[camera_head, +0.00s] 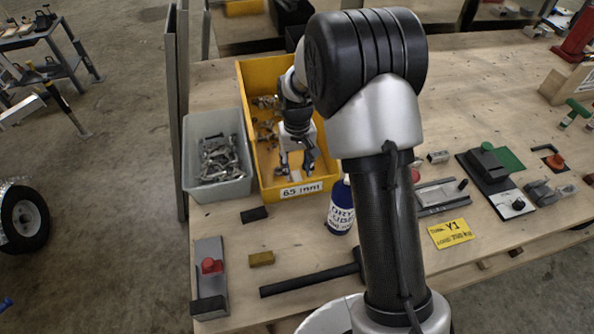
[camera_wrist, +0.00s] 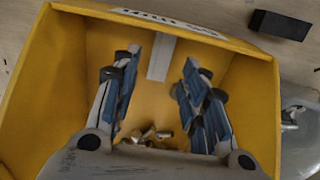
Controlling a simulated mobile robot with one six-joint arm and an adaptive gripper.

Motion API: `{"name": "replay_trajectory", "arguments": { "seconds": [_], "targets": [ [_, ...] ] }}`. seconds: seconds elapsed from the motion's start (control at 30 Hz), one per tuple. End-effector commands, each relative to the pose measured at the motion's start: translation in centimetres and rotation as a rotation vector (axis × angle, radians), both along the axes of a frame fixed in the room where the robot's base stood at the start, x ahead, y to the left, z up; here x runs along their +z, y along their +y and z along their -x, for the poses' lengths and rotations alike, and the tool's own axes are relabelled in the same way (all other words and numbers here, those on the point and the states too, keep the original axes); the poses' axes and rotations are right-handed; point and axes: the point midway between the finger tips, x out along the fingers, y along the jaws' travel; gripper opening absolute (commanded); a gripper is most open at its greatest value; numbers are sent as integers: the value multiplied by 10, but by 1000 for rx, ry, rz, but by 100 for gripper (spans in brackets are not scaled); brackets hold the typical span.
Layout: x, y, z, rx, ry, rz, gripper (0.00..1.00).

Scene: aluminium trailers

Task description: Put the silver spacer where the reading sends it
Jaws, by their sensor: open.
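My gripper (camera_head: 296,167) is inside the front part of the yellow bin (camera_head: 247,92), which bears a 65 mm label (camera_head: 301,190). In the wrist view its two fingers (camera_wrist: 162,66) are open and apart. A flat silver-grey bar, seemingly the silver spacer (camera_wrist: 159,57), shows between the fingertips near the labelled wall, with gaps on both sides. I cannot tell whether it lies on the bin floor or leans on the wall. Small metal pieces (camera_wrist: 150,134) lie deeper in the bin.
A grey bin (camera_head: 218,187) of metal parts stands left of the yellow bin. A blue bottle (camera_head: 340,208) stands just right of it. A yellow card (camera_head: 451,234), a metal-railed fixture (camera_head: 440,196) and a black device (camera_head: 488,180) are to the right. A black-handled tool (camera_head: 308,280) lies in front.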

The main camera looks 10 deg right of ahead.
Motion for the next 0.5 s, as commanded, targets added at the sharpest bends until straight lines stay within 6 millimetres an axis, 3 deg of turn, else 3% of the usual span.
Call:
{"name": "replay_trajectory", "arguments": {
  "seconds": [0.03, 0.2, 0.5],
  "targets": [
    [16, 0, -1, 0, -6, 0, 40],
    [52, 0, -1, 0, -5, 0, 40],
    [86, 0, 0, 0, -5, 0, 40]
  ]
}}
